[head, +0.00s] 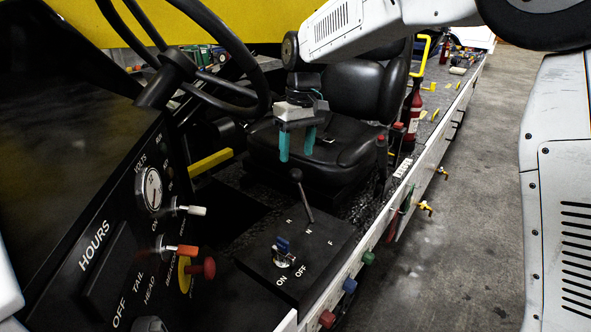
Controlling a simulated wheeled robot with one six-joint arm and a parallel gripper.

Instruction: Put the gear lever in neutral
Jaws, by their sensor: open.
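The gear lever (302,195) is a thin dark stick with a black knob. It rises from a slot in a black box (318,250) marked R, N and F, and leans up and to the left in the picture. Its base is near the N; which position it is in is hard to tell. My gripper (297,157) points down with two teal fingers apart and nothing between them. It is above the lever's knob in the picture, in front of the seat, and does not appear to touch it.
A blue-tipped ON/OFF switch (282,245) stands on the same box. The steering wheel (235,95) and dashboard with knobs (190,270) are at left. A black seat (340,125) is behind. A red bottle-like extinguisher (413,110) stands right of the seat. Open floor lies at right.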

